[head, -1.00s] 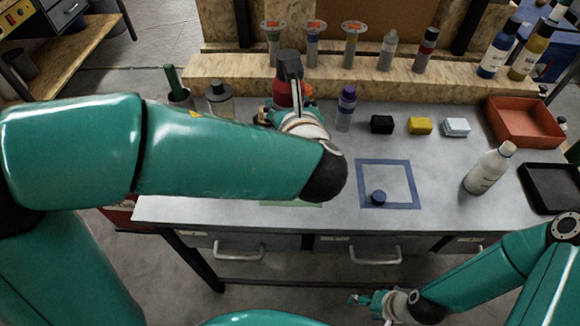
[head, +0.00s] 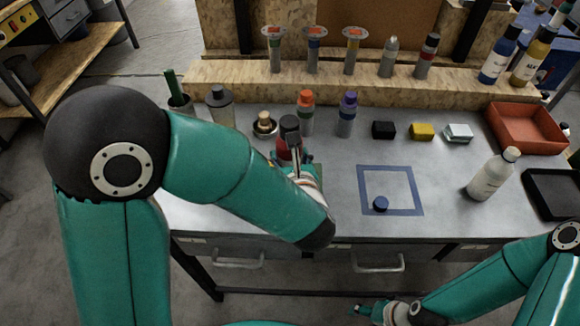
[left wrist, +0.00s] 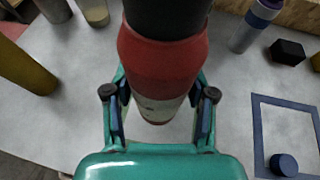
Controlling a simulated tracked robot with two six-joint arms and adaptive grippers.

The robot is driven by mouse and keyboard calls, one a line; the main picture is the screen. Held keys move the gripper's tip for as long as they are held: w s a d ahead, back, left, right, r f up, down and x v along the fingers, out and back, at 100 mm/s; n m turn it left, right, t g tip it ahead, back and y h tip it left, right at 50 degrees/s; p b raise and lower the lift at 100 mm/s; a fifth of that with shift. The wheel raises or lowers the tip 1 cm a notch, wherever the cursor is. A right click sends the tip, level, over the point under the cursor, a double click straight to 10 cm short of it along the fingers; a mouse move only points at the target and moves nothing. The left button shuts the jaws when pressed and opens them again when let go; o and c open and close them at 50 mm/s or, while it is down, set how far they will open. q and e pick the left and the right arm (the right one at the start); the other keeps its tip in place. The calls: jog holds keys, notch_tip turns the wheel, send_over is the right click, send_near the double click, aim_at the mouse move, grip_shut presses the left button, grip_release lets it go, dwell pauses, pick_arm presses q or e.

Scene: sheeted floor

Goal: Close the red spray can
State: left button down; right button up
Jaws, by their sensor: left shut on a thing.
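The red spray can (left wrist: 165,62) has a black top part (head: 290,123) and a pale lower body. My left gripper (head: 293,160) is shut on it; in the left wrist view its two fingers (left wrist: 158,108) stand on either side of the can. The can is upright in the head view, by a green marked area (head: 315,168) mostly hidden by my arm. I cannot tell whether its base touches the table. A small dark blue cap (head: 380,204) lies inside a blue square outline (head: 417,190), to the right. My right gripper (head: 368,311) is low in front of the table, small and unclear.
An orange-topped can (head: 305,113) and a purple-topped can (head: 347,113) stand behind the held can. Black (head: 383,130), yellow (head: 421,132) and white (head: 458,133) blocks sit right of them. A white bottle (head: 490,176) and red bin (head: 525,130) are at right. The table around the blue square is clear.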

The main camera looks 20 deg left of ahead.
pick_arm(q)
jog(key=shift+f, duration=1.7)
jog(key=shift+f+b, duration=0.2)
jog(key=shift+b, duration=0.15)
jog(key=shift+c, duration=1.8)
grip_release()
jog(key=shift+r, duration=0.1)
jog(key=shift+r+p, duration=0.2)
jog(key=shift+p, duration=0.1)
jog(key=v, duration=1.2)
jog(key=shift+b, duration=0.35)
